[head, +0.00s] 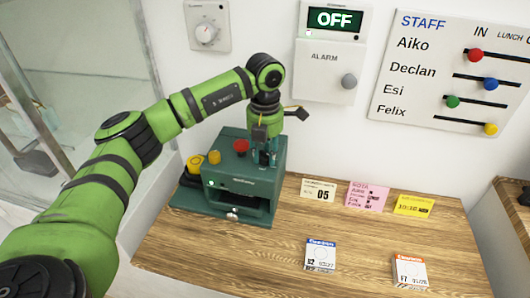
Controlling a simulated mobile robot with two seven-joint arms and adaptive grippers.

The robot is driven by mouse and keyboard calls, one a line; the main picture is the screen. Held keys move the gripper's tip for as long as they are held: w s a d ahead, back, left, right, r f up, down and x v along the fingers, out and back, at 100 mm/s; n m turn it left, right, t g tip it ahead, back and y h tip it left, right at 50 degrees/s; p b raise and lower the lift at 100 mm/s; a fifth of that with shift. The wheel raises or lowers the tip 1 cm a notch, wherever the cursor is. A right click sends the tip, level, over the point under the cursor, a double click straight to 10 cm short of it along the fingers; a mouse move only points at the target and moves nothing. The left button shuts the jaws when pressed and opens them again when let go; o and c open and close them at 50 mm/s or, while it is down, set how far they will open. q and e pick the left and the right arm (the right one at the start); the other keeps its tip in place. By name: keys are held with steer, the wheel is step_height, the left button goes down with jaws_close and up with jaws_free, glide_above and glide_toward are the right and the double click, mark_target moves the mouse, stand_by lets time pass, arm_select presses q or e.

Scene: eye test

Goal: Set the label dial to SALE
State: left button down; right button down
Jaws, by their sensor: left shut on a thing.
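A green machine (212,195) with a front slot stands on the wooden table's left part. My left gripper (265,158) points down at the right part of its top. It is shut on what seems to be the label dial, which the fingers mostly hide. The dial's words and its setting cannot be read. A red button (240,146) and a yellow button (214,157) are left of the gripper on the machine. My right gripper is not in view.
The wooden table (365,235) has bare room in the middle. Cards stand at its back, including a pink note (367,195). Two small boxes are nearer: a blue-topped one (320,253) and an orange-topped one (409,270).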

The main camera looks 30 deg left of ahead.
mark_target(265, 153)
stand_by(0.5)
arm_select(q)
steer(key=c, duration=0.9)
jaws_free()
step_height(265, 153, up, 12)
